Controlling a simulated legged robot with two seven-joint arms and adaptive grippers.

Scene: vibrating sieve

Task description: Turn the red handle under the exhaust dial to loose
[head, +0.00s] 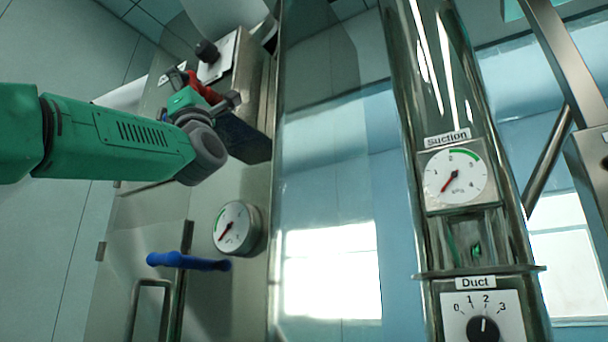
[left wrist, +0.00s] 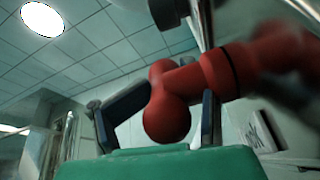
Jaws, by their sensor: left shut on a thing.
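The red handle (head: 207,91) is on the upper part of the steel machine at the left in the head view, mostly hidden behind my left gripper (head: 203,97). In the left wrist view the red handle (left wrist: 168,118) is large, with a rounded knob end between the two dark fingers of my left gripper (left wrist: 165,112). The fingers are shut on it. No dial marked exhaust can be read. A white dial (head: 232,230) with a red needle sits lower on the machine. My right gripper is not in view.
A blue handle (head: 188,262) sticks out below the white dial. A black knob (head: 207,52) is above the red handle. A steel column at the right carries the suction dial (head: 455,177) and the duct knob (head: 483,328). A partly readable white label (left wrist: 262,130) is near the red handle.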

